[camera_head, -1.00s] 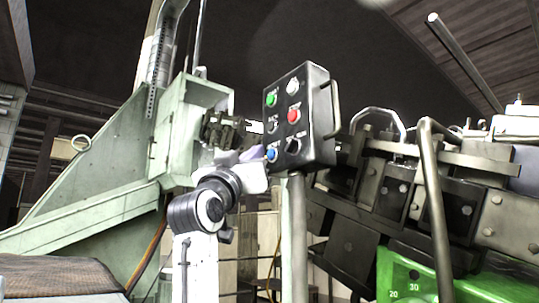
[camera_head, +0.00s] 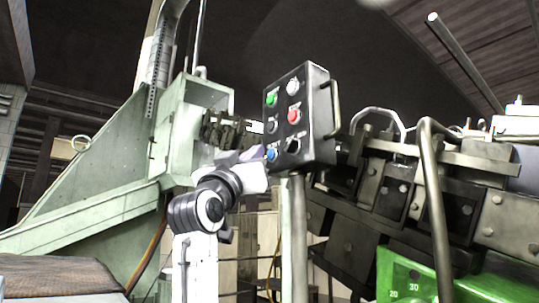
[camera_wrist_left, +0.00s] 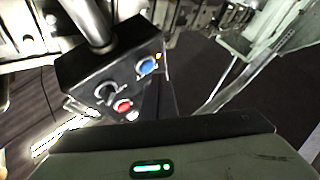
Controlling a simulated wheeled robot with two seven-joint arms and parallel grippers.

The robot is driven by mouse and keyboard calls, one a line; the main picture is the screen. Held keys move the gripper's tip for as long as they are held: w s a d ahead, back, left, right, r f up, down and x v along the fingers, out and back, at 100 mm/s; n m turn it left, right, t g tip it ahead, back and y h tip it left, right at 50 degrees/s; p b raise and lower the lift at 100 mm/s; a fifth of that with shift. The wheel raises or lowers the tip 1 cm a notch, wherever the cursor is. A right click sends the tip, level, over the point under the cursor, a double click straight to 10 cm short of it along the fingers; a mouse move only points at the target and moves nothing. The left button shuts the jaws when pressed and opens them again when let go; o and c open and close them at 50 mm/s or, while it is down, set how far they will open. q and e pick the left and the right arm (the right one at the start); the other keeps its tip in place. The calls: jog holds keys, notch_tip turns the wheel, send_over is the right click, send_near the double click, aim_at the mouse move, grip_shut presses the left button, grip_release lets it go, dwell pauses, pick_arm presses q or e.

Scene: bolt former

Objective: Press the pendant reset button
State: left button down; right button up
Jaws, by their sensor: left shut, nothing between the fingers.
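The pendant (camera_head: 313,120) is a dark box on a grey post, with green, white, red, blue and black controls on its face. The blue button (camera_head: 271,154) is at the lower left of the face; its label is too small to read. It also shows in the left wrist view (camera_wrist_left: 147,66), where the pendant appears upside down. My left gripper (camera_head: 261,154) is shut and empty, close beside the blue button. Its dark fingers (camera_wrist_left: 156,98) point toward the pendant in the wrist view; contact cannot be told. My right gripper is not in view.
A pale green machine housing (camera_head: 190,125) stands left of the pendant. A dark bolted machine (camera_head: 400,190) with a bent tube rail (camera_head: 432,190) stands to the right. The red button (camera_head: 294,115) and a black knob (camera_head: 293,146) are near the blue one.

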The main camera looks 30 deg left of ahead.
pick_arm(q)
jog(key=shift+w, duration=0.15)
dwell(0.6)
jog(key=shift+w+d, duration=0.2)
jog(key=shift+w, duration=0.05)
jog(key=shift+w+d, duration=0.15)
jog(key=shift+w, duration=0.25)
dwell(0.8)
jog(key=shift+s+a+b, duration=0.3)
jog(key=shift+s+b, duration=0.05)
jog(key=shift+s, duration=0.4)
jog(key=shift+s, duration=0.1)
jog(key=s, duration=0.1)
jog(key=s+a+b, duration=0.1)
jog(key=s, duration=0.1)
jog(key=s+a+b, duration=0.1)
jog(key=shift+s, duration=0.25)
